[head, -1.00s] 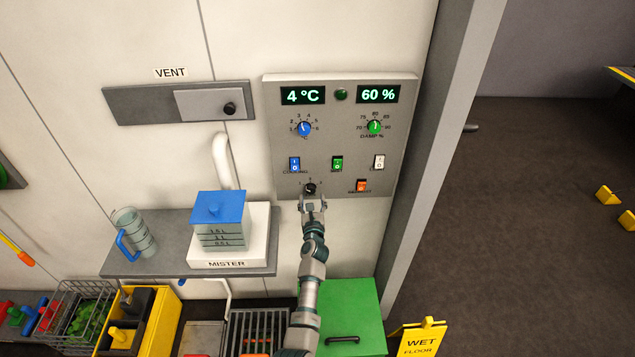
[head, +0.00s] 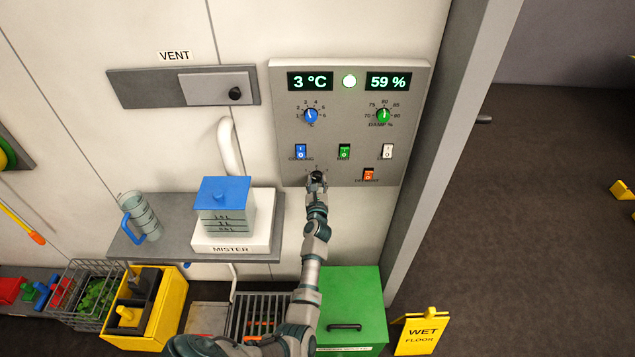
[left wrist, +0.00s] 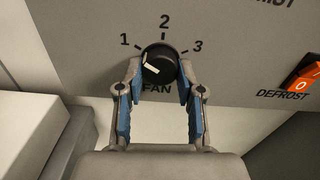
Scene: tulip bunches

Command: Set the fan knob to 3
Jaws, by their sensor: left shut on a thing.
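The black fan knob (left wrist: 159,64) sits on the grey control panel (head: 340,130), low and left of centre. In the left wrist view the marks 1, 2 and 3 arc over it, with FAN below. Its white pointer mark lies on the left side of its face, slanting below the 1 mark. My left gripper (left wrist: 160,75) is shut on the knob, one blue-padded finger on each side. In the head view the gripper (head: 317,183) partly covers the knob. My right gripper is not in view.
An orange defrost switch (left wrist: 305,82) is right of the knob. Cooling (head: 301,151) and mist (head: 344,151) switches sit above. A shelf (head: 150,240) with the mister (head: 232,236) stands to the left. A green box (head: 355,300) is below.

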